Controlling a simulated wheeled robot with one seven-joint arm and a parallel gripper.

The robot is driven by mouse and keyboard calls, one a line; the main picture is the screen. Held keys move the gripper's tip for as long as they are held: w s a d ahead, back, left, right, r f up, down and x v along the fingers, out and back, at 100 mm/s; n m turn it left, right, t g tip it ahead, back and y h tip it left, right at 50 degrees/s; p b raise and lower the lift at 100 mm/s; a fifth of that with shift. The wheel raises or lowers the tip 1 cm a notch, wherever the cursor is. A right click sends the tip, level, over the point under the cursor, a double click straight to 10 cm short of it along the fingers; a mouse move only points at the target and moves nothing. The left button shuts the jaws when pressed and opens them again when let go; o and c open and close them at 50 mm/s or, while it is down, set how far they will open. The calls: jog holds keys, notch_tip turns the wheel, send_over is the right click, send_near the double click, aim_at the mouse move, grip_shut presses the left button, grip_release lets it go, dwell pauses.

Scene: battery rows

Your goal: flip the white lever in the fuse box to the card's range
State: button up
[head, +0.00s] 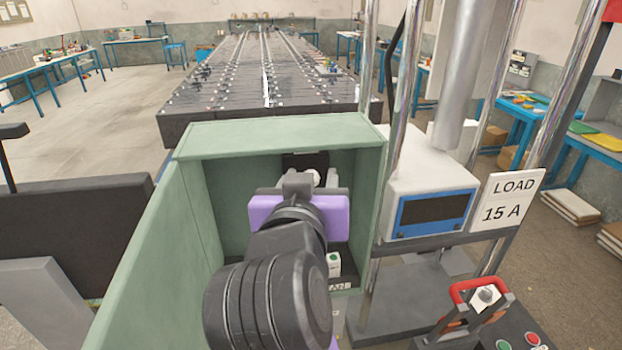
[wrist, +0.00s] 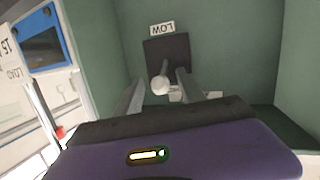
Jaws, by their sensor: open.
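The fuse box (head: 190,220) is green and open, in the middle of the head view. Inside, a dark plate (wrist: 181,48) carries the white lever, whose round knob (wrist: 160,86) shows in the wrist view and partly in the head view (head: 317,178). A LOW label (wrist: 162,28) reads upside down beside the plate; the opposite label is hidden. My gripper (wrist: 157,95) is open, with a finger on each side of the knob; I cannot tell if either touches it. The card (head: 508,199) reads LOAD 15 A.
A white unit with a blue-framed dark display (head: 432,213) stands right of the box, among metal posts. A red-handled device (head: 484,296) is at the lower right. The box walls are close around my gripper. A small white-green part (head: 334,264) sits low in the box.

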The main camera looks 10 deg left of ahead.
jog(key=s+r+b, duration=0.1)
jog(key=s, duration=0.6)
jog(key=shift+r+b, duration=0.15)
jog(key=shift+b, duration=0.2)
